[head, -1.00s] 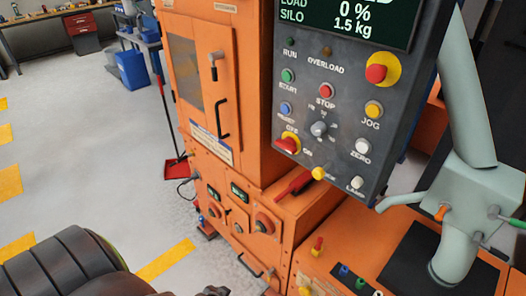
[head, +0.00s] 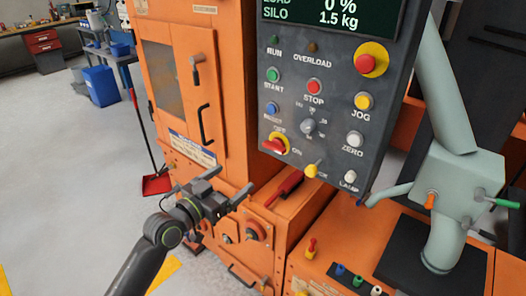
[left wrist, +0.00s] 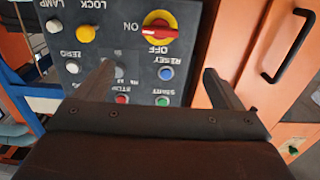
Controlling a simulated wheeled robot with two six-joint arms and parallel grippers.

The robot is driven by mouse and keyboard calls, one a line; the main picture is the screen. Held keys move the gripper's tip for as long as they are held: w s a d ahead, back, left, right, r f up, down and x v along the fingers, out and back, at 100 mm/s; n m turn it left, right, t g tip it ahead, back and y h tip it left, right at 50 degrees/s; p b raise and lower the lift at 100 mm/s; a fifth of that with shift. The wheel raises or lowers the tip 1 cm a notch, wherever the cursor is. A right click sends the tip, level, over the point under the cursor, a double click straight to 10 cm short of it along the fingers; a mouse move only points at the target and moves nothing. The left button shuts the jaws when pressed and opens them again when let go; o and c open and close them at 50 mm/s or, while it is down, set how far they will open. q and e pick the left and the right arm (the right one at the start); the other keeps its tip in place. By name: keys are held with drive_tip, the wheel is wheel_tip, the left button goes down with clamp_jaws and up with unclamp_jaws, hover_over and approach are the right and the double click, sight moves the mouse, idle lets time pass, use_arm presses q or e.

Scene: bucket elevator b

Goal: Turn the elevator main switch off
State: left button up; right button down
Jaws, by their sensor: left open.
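The main switch is a red handle on a yellow round plate (head: 275,145) at the lower left of the dark control panel, with OFF and ON labels beside it. In the left wrist view, which is upside down, the red handle (left wrist: 157,32) lies roughly sideways, in line with the ON label. My left gripper (head: 231,182) is open and empty, below and left of the switch in the head view. In the left wrist view its two fingers (left wrist: 159,70) are spread, with the switch beyond and between them, not touched. My right gripper is not in view.
The panel (head: 325,100) also bears an emergency stop (head: 370,60), START, STOP, RESET and JOG buttons, a selector knob (head: 308,125) and a yellow LOCK knob (head: 311,170). An orange cabinet door with a black handle (head: 204,124) stands left. A red-handled lever (head: 285,187) lies below.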

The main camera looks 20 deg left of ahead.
sight(272, 149)
use_arm(q)
drive_tip(key=p+x, duration=0.2)
drive_tip(key=x, duration=1.5)
drive_tip(key=shift+f, duration=0.1)
drive_tip(key=c, duration=1)
drive_tip(key=shift+n, duration=0.4)
drive_tip(key=n, duration=0.3)
drive_tip(key=n+p, duration=0.1)
drive_tip(key=n, duration=0.3)
drive_tip(key=shift+n, duration=0.3)
drive_tip(key=n+p, duration=0.1)
drive_tip(key=n, duration=0.4)
drive_tip(key=shift+n+p, duration=0.8)
drive_tip(key=shift+n, duration=1.4)
